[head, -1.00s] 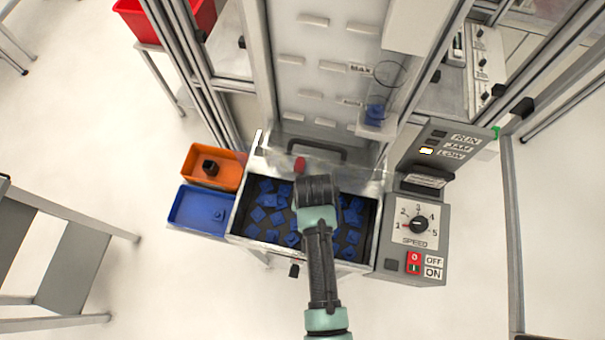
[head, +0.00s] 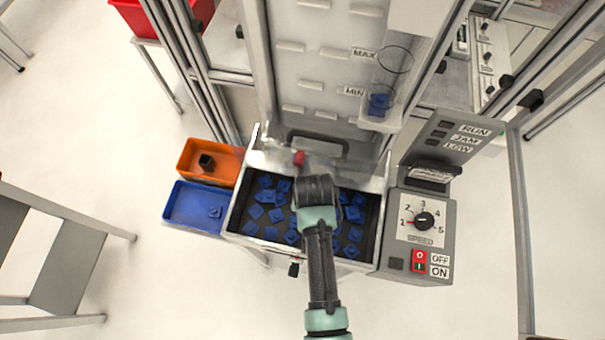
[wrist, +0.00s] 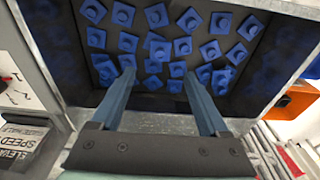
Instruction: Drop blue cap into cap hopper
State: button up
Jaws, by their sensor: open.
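Several blue square caps (head: 255,211) lie spread in a metal hopper tray (head: 234,215) with a dark floor, below the white panel. My gripper (wrist: 162,82) is open in the wrist view, its two blue-grey fingers reaching over the tray toward the caps. Blue caps (wrist: 184,47) show beyond and between the fingertips. I see none gripped. In the head view my wrist covers the middle of the tray and hides the fingertips. Another blue cap (head: 216,212) lies alone in the blue bin (head: 185,208) left of the tray.
An orange bin (head: 230,162) with a black part stands behind the blue bin. A control box with a speed dial (head: 424,221) stands close at the tray's right. A clear chute with blue caps (head: 378,103) is behind, by the MIN label. A red knob (head: 299,158) sits at the tray's back.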

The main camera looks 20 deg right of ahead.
jog(key=shift+r, duration=0.1)
notch_tip(320, 180, up, 13)
jog(key=s+b, duration=0.1)
jog(key=shift+s+a, duration=0.15)
jog(key=shift+a, duration=0.3)
jog(key=shift+f, duration=0.2)
